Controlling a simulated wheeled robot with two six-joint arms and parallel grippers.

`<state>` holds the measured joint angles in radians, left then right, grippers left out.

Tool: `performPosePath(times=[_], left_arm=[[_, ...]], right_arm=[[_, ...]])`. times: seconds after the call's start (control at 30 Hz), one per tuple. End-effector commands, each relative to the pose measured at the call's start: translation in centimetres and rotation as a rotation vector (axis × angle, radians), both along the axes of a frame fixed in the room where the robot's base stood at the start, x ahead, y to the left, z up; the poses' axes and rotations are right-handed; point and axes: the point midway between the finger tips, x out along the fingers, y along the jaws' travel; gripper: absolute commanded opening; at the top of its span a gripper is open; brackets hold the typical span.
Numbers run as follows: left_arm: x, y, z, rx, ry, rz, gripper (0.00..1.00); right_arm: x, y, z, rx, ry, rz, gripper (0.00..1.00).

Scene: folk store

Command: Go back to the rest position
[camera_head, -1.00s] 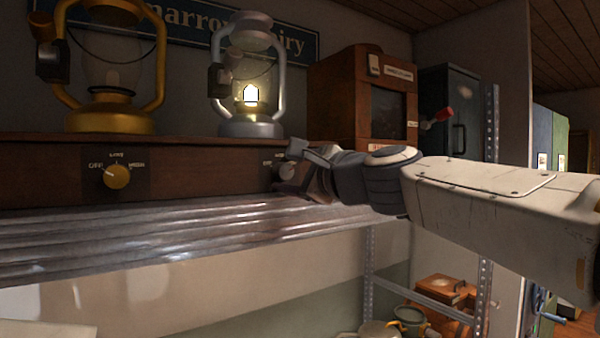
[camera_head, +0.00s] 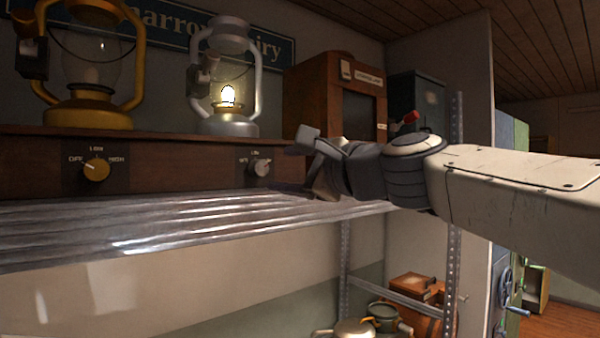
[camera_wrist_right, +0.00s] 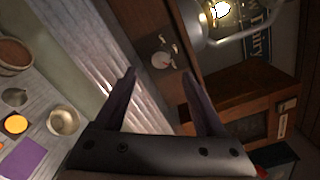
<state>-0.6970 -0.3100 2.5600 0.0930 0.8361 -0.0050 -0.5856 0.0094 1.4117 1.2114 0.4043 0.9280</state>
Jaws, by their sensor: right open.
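My right gripper (camera_head: 308,165) is in front of the shelf, right of the silver knob (camera_head: 259,167), and looks clear of it. In the right wrist view its two fingers (camera_wrist_right: 158,95) are spread apart with nothing between them. The silver knob also shows in the right wrist view (camera_wrist_right: 161,60), beyond the fingertips. A lit silver lantern (camera_head: 229,120) and an unlit yellow lantern (camera_head: 88,118) stand on the wooden ledge above. The yellow knob (camera_head: 96,169) is at the left of the panel. My left gripper is not in view.
A corrugated metal shelf (camera_head: 130,230) runs below the knobs. A wooden cabinet (camera_head: 310,105) and a dark metal box (camera_head: 428,90) stand at the right. Pots (camera_head: 355,328) and a brown box (camera_head: 412,286) are lower down. The wrist view shows bowls (camera_wrist_right: 63,120) on a light surface.

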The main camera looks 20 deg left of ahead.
Motion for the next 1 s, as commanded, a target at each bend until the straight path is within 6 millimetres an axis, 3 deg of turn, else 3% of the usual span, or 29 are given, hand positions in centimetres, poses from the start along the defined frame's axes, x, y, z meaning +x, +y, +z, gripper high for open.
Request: performPosePath(times=[0.4, 0.53, 0.67, 0.8, 1.0], left_arm=[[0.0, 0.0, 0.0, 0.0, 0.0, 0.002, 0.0], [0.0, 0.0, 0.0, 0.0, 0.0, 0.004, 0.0], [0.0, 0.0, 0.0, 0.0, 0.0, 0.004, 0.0], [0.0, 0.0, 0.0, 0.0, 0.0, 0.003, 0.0], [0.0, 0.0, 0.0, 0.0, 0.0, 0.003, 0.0]], right_arm=[[0.1, -0.4, 0.0, 0.0, 0.0, -0.006, 0.72], [1.1, -1.1, -2.1, -0.064, -0.009, -0.03, 0.72], [3.6, -3.6, -8.2, -0.262, -0.04, -0.085, 0.72], [5.7, -8.5, -17.5, -0.574, -0.075, -0.121, 0.72], [5.3, -17.2, -30.2, -1.02, -0.095, -0.056, 0.72]])
